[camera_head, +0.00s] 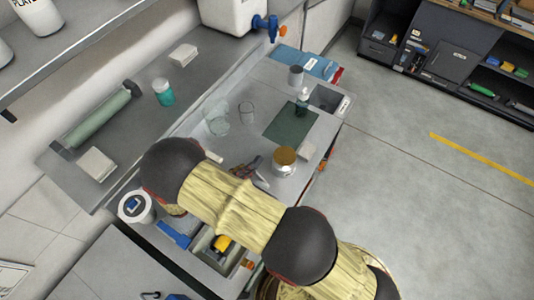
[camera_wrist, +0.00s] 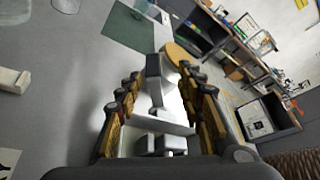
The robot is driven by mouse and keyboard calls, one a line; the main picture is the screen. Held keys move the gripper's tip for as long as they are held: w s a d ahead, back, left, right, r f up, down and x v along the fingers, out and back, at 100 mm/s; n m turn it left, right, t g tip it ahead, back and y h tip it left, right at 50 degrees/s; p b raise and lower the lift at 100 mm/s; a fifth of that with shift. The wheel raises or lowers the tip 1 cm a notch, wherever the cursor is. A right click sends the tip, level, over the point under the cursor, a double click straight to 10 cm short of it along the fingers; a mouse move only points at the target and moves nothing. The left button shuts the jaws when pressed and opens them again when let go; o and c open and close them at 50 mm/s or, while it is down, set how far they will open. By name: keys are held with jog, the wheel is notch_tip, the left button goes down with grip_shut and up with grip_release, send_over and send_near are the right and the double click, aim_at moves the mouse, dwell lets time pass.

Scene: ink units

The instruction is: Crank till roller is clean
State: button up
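The green roller (camera_head: 100,115) lies on the grey bench at the left of the head view, with dark ends. I cannot make out a crank on it. My gripper (camera_head: 246,168) is over the light worktop, well to the right of the roller and pointing towards the gold-lidded jar (camera_head: 285,160). In the wrist view my gripper (camera_wrist: 160,75) has its fingers spread apart. A grey-white shape shows between them; I cannot tell what it is or whether it is touched. The jar's gold lid (camera_wrist: 180,54) shows beyond the fingertips. The roller is not seen in the wrist view.
White pads (camera_head: 97,165) and a teal-filled jar (camera_head: 163,92) are near the roller. Clear beakers (camera_head: 217,120), a green mat (camera_head: 290,124) and a dropper bottle (camera_head: 302,100) stand on the worktop. A white tank (camera_head: 235,12) with a blue tap is at the back. Open floor lies right.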

aim_at(257, 162)
jog(key=shift+a+f+n+t, duration=0.15)
jog(key=shift+f+n+t, duration=0.2)
jog(key=shift+f, duration=0.3)
jog(key=p+x, duration=0.1)
jog(key=x, duration=0.6)
jog(key=shift+w+d+f, duration=0.2)
jog(key=shift+w+d, duration=0.05)
jog(key=shift+w, duration=0.05)
jog(key=shift+c, duration=0.2)
grip_shut()
